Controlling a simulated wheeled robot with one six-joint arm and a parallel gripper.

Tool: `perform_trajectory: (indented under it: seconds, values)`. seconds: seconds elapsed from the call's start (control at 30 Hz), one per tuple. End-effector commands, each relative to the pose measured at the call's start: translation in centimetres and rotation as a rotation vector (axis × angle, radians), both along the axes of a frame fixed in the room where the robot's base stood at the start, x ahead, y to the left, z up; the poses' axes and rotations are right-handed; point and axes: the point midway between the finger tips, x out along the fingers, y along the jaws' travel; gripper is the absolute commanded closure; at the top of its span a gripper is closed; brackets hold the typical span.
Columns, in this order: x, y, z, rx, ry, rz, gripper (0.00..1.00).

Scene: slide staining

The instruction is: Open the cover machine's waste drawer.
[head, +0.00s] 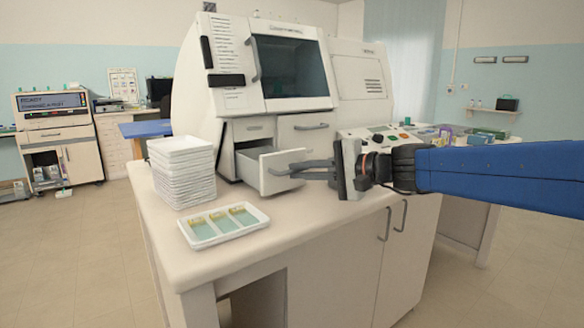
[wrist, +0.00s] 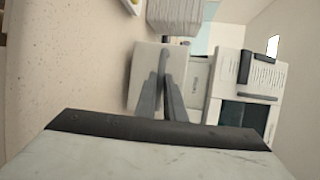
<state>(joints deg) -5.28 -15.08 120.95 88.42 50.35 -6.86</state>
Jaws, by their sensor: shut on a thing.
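The cover machine (head: 290,75) is a large white unit with a dark window, standing on the bench. Its lower left drawer (head: 270,176) is pulled well out from the body, and its interior shows from above. My gripper (head: 303,168) reaches in from the right and its fingers are shut on the drawer's handle at the front face. In the wrist view the two grey fingers (wrist: 168,97) meet at the handle, in front of the pale drawer (wrist: 147,65). The fingers hide most of the handle.
A stack of white trays (head: 183,172) stands left of the open drawer. A white tray with several slides (head: 224,224) lies near the bench's front edge. A closed drawer (head: 309,130) is to the right. Small boxes (head: 455,133) sit further right on the bench.

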Motion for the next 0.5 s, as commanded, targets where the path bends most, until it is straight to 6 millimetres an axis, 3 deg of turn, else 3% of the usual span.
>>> perform_trajectory:
  seconds: [0.37,0.4,0.43,0.5]
  values:
    - [-0.33,-0.27,0.00,0.000,0.000,-0.002,1.00]
    - [-0.33,-0.27,0.00,0.000,0.000,-0.002,0.84]
    - [-0.32,-0.26,0.00,0.000,0.000,-0.002,0.77]
    - [-0.33,-0.26,0.00,0.000,0.000,-0.001,0.72]
